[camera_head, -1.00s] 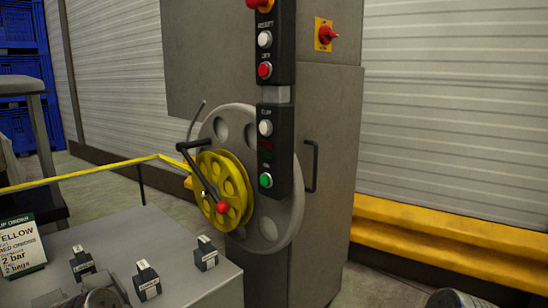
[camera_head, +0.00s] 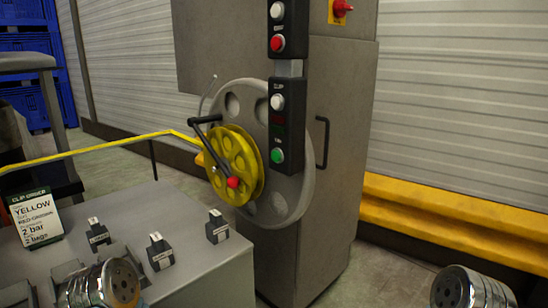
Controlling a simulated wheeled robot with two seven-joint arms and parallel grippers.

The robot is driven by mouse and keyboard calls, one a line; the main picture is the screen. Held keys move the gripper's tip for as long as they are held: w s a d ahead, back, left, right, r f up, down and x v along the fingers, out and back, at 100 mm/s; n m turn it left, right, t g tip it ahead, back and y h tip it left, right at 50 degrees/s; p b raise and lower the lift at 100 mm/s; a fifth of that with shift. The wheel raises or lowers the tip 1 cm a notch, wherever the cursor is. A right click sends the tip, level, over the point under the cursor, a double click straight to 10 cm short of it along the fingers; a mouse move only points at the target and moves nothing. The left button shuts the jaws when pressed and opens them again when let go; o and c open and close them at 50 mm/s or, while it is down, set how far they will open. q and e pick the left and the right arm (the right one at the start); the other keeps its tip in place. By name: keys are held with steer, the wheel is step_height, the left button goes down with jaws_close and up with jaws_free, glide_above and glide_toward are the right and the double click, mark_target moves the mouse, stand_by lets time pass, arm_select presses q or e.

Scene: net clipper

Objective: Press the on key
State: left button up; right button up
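A green round button (camera_head: 277,156) sits at the bottom of the lower black control panel (camera_head: 287,120), on the front of a grey machine cabinet (camera_head: 345,180). A small label above the green button is too blurred to read. A white button (camera_head: 277,102) sits at the top of the same panel. Nothing touches the green button. Metallic round parts of my arms show at the bottom left and bottom right, well apart from the panel. Neither gripper's fingers are in view.
A yellow reel (camera_head: 236,165) with a black crank and red knob stands left of the panel. The upper panel has a red button (camera_head: 277,44). A grey table (camera_head: 200,270) with small black labelled blocks and an order sign (camera_head: 35,218) is at lower left.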

arm_select(q)
jaws_close()
stand_by(1.4)
